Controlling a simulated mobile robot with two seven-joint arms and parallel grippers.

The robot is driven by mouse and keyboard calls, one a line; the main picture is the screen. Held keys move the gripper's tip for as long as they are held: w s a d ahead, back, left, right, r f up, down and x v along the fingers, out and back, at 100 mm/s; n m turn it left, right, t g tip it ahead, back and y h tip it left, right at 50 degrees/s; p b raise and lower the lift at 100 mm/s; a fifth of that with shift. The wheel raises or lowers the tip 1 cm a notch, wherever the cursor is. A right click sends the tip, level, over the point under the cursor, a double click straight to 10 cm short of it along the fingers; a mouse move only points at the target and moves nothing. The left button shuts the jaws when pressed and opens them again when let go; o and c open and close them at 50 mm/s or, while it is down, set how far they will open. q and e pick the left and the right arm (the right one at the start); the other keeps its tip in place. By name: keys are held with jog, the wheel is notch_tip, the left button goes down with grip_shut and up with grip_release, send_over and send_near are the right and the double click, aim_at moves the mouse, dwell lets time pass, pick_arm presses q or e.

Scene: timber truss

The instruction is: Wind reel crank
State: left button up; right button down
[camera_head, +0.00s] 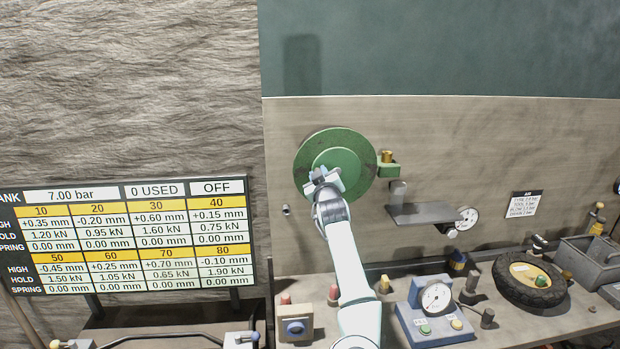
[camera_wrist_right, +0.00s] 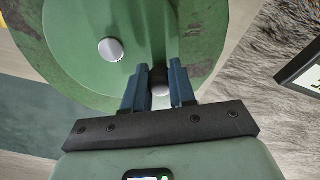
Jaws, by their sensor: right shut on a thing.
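The reel is a green disc (camera_head: 345,150) mounted on the wooden back panel, with a raised round green centre. My right gripper (camera_head: 322,180) is at the lower left of that centre in the head view. In the right wrist view the green reel (camera_wrist_right: 70,45) fills the upper left, with a silver round hub (camera_wrist_right: 110,49) on it. The dark blue fingers of my right gripper (camera_wrist_right: 160,82) are shut on a small pale crank knob (camera_wrist_right: 159,91), which shows partly between them. The rest of the crank is hidden. My left gripper is not in view.
A green bracket with a brass fitting (camera_head: 388,164) sits right of the reel. A grey shelf (camera_head: 425,213) and a dial gauge (camera_head: 467,218) are further right. Below stand a gauge box (camera_head: 430,318) and a tyre (camera_head: 530,280). A readings board (camera_head: 125,240) is at left.

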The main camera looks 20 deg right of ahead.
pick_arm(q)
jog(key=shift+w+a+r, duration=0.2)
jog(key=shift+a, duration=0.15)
pick_arm(e)
jog(key=shift+r+m, duration=0.3)
jog(key=shift+m, duration=0.1)
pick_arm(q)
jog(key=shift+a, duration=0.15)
pick_arm(e)
jog(key=c, duration=0.9)
grip_release()
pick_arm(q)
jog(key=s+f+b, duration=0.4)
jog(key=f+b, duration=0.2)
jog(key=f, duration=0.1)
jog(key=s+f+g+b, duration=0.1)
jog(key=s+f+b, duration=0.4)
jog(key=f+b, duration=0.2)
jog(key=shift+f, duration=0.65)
pick_arm(e)
jog(key=shift+v, duration=6.7)
